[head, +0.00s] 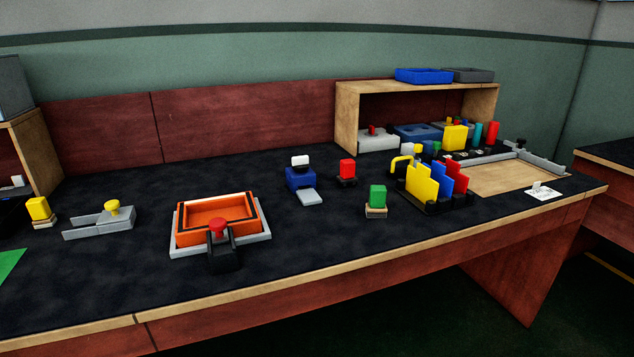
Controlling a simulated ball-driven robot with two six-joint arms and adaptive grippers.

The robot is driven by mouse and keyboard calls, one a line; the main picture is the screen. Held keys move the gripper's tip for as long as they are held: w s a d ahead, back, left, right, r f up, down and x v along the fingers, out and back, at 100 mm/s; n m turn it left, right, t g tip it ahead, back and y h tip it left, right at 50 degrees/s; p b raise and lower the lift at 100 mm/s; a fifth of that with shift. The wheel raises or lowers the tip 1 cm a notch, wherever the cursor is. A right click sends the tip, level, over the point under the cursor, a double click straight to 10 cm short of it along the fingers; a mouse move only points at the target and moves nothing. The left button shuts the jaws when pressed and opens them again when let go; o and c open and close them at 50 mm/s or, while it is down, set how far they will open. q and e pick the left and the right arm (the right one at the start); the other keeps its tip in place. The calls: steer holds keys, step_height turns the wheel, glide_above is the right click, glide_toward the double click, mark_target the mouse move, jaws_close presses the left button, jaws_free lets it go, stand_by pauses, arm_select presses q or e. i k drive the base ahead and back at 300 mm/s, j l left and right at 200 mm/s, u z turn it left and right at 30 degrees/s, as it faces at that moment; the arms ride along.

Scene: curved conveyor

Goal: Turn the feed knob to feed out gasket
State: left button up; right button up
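A small blue device (299,181) stands near the middle of the bench, with a white knob-like part (300,161) on a dark mount at its top. A grey plate (310,198) sticks out from its front. It looks like a feeder, but I cannot tell for sure that the white part is the feed knob. Other knob-like parts show: a yellow one (112,207) on a grey bracket and a red one (218,226) at the orange tray. I cannot make out a gasket. Neither of my grippers is in view.
The orange tray (183,238) sits on a grey base left of the blue device. A red block (347,168) and a green block (377,195) stand to its right, beside a rack of coloured plates (436,206). A wooden shelf (347,119) stands behind. The dark front bench top is clear.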

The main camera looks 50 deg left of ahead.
mark_target(300, 164)
steer(key=u, duration=1.5)
steer(key=i+j+u, duration=0.15)
steer(key=i+l, duration=0.05)
steer(key=i, duration=0.05)
